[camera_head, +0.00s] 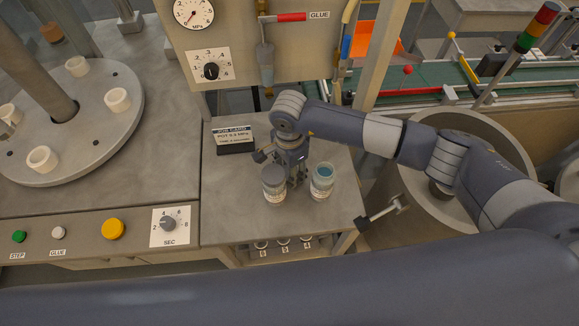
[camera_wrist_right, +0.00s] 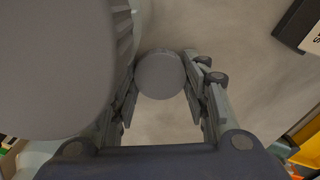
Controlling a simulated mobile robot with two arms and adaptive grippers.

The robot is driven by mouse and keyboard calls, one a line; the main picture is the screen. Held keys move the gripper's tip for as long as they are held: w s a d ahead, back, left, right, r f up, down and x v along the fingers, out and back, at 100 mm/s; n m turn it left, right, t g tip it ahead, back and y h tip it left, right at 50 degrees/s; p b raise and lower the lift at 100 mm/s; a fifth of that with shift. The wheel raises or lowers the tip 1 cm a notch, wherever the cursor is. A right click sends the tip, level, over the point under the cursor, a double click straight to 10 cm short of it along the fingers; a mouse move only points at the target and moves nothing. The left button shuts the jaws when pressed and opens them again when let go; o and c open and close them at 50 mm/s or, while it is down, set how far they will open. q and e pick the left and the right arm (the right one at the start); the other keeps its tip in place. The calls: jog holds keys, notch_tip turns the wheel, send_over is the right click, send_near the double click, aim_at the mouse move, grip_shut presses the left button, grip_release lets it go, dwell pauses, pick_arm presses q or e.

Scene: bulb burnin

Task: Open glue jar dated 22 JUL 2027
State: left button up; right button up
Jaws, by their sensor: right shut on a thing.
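Two glass-like jars stand side by side at the front of the small grey table. The left jar (camera_head: 273,185) has a grey lid on it. The right jar (camera_head: 321,181) shows a blue top inside a pale rim and seems to be without a lid. Their label dates are too small to read. My right gripper (camera_head: 277,157) is low, just behind the jars. In the right wrist view its fingers close around a smooth grey round disc (camera_wrist_right: 160,76), perhaps a lid. A large ribbed grey lid (camera_wrist_right: 50,70) is close at the left there. My left gripper is not in view.
A job card (camera_head: 233,139) stands behind the jars to the left. A button panel (camera_head: 110,232) and a round turntable (camera_head: 60,115) are at left. A glue dispenser (camera_head: 265,65) hangs behind. A metal lever (camera_head: 385,209) sticks out at the table's right. The table's front left is clear.

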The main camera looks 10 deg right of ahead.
jog(key=shift+f+b, duration=0.2)
jog(key=shift+b, duration=0.1)
jog(key=o, duration=1.2)
jog(key=shift+r, duration=0.2)
